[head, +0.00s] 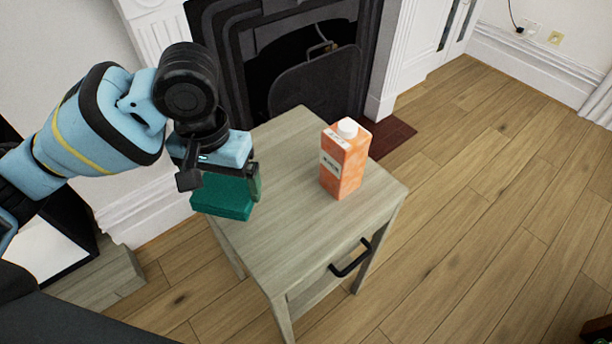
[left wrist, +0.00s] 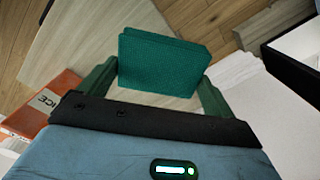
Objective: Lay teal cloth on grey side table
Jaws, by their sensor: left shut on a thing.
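The teal cloth (head: 222,197) is a folded, thick block held at my left gripper (head: 222,180). In the head view it hangs over the left edge of the grey side table (head: 285,235). I cannot tell whether it touches the top. In the left wrist view the cloth (left wrist: 160,62) sits between the two fingers of the left gripper (left wrist: 157,80), which is shut on it. The table top (left wrist: 80,40) shows beside and below the cloth there. My right gripper is not in view.
An orange juice carton (head: 344,160) stands upright on the table's back right part; it also shows in the left wrist view (left wrist: 45,100). The table's front middle is clear. A black fireplace (head: 300,60) is behind. A black drawer handle (head: 351,258) sticks out in front.

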